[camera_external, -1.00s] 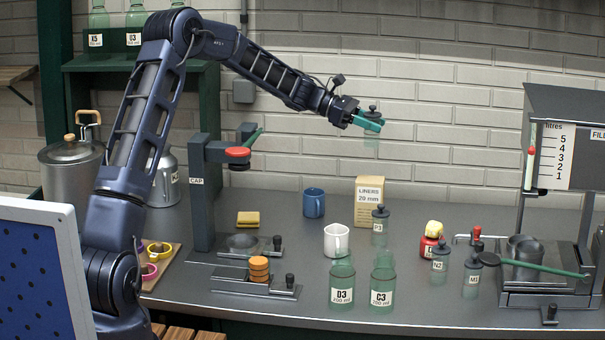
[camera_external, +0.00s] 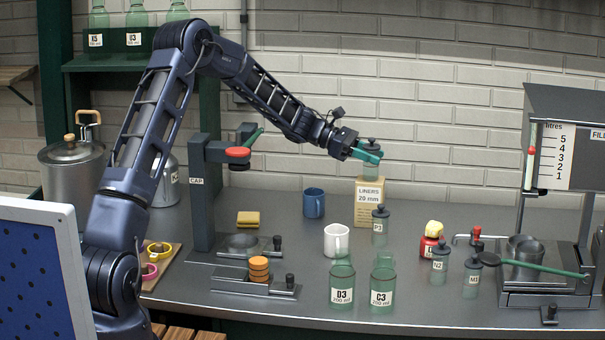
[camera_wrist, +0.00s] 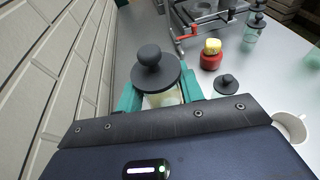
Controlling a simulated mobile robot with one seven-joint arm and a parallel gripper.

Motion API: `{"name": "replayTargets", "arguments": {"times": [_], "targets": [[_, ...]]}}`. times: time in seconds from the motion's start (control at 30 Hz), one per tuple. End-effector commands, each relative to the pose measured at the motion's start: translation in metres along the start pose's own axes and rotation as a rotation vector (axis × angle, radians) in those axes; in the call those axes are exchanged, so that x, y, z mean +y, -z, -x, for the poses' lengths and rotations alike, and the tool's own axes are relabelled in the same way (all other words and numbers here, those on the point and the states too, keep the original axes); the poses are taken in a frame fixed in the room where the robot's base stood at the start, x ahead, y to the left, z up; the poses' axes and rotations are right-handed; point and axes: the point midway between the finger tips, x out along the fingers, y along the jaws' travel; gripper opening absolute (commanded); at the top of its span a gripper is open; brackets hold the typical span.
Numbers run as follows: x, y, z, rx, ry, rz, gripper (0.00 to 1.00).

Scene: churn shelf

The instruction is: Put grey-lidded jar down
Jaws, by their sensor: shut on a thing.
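My gripper (camera_external: 368,155) has green fingers and is shut on the grey-lidded jar (camera_external: 370,168), a clear jar with a dark knobbed lid. In the external view the jar is upright in front of the wall, and its lower part overlaps the top of the LINERS box (camera_external: 369,203). I cannot tell whether it touches the box. In the wrist view the jar's round lid (camera_wrist: 155,70) is between the two fingers, and most of its glass is hidden under the lid.
Jar P3 (camera_external: 380,226) and a white mug (camera_external: 336,241) stand near the box. Jar N2 (camera_external: 440,259), jar M1 (camera_external: 472,277) and a red jar with a yellow top (camera_external: 431,241) are to the right. Green bottles D3 (camera_external: 342,285) and C3 (camera_external: 383,284) stand in front. Counter behind the red jar is clear.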

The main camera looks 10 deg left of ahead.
Motion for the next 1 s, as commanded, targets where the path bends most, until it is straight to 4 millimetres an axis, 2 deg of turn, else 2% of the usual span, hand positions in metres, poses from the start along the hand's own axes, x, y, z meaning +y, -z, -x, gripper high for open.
{"name": "replayTargets", "arguments": {"times": [0.17,0.2,0.27,0.3,0.67,0.83,1.0], "targets": [[0.000,0.003,-0.001,0.000,0.000,0.000,0.00],[0.000,0.003,-0.001,0.000,0.000,0.000,0.45],[0.000,0.003,-0.001,0.000,0.000,0.000,0.57],[0.000,0.003,-0.001,0.000,0.000,0.000,0.59],[0.000,0.000,0.003,0.001,-0.001,0.000,0.59],[0.001,0.001,0.025,0.001,-0.002,0.001,0.59],[0.001,0.000,0.060,0.001,-0.003,0.000,0.59]]}}
